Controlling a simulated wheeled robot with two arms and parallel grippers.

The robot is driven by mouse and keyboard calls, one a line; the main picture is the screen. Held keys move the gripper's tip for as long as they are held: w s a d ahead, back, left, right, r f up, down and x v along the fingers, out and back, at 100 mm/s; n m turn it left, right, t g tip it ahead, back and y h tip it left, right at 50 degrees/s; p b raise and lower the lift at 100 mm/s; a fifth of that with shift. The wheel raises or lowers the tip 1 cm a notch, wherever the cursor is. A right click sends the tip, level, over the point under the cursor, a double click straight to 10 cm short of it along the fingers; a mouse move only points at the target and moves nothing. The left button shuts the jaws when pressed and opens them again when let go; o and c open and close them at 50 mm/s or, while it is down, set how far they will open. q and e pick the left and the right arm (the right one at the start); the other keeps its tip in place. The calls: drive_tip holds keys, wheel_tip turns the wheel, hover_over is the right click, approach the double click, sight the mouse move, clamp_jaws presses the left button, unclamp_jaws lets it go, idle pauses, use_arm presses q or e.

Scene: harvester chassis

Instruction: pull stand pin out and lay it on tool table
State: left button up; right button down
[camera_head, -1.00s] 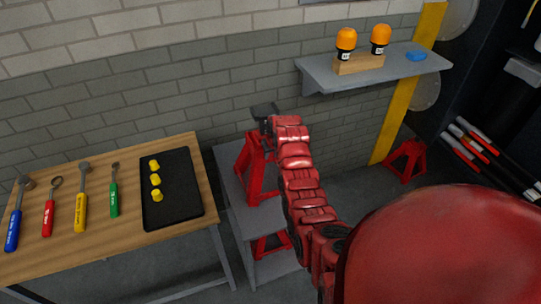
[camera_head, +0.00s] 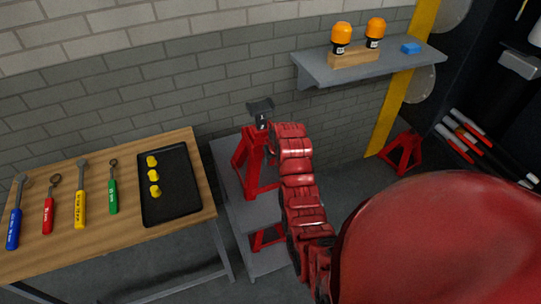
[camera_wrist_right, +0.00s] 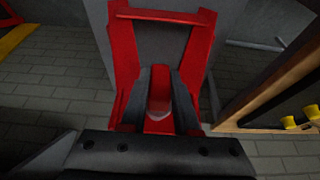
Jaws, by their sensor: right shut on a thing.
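The red stand (camera_head: 246,170) with a dark saddle on top sits on a grey metal rack. My right arm reaches to its upper right side, and its far end hides the gripper in the head view. In the right wrist view my right gripper (camera_wrist_right: 160,80) has its dark fingers closed around a small rounded piece, taken as the stand pin (camera_wrist_right: 160,92), in front of the stand's red frame. Whether the pin is still inside the stand cannot be told. The wooden tool table (camera_head: 110,232) is at the left. My left gripper is out of view.
Several coloured-handle tools and a black tray (camera_head: 180,203) with yellow pieces lie on the tool table. A wall shelf (camera_head: 385,66) with two orange-capped items is above right. Another red stand (camera_head: 401,152) is on the floor. The table's front edge is bare.

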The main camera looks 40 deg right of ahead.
drive_tip(key=shift+s+a+r+p, duration=0.1)
drive_tip(key=shift+s+a+p, duration=0.1)
drive_tip(key=shift+s, duration=0.6)
drive_tip(key=shift+s+a+p, duration=0.1)
drive_tip(key=shift+s+a, duration=0.1)
drive_tip(key=shift+s, duration=0.6)
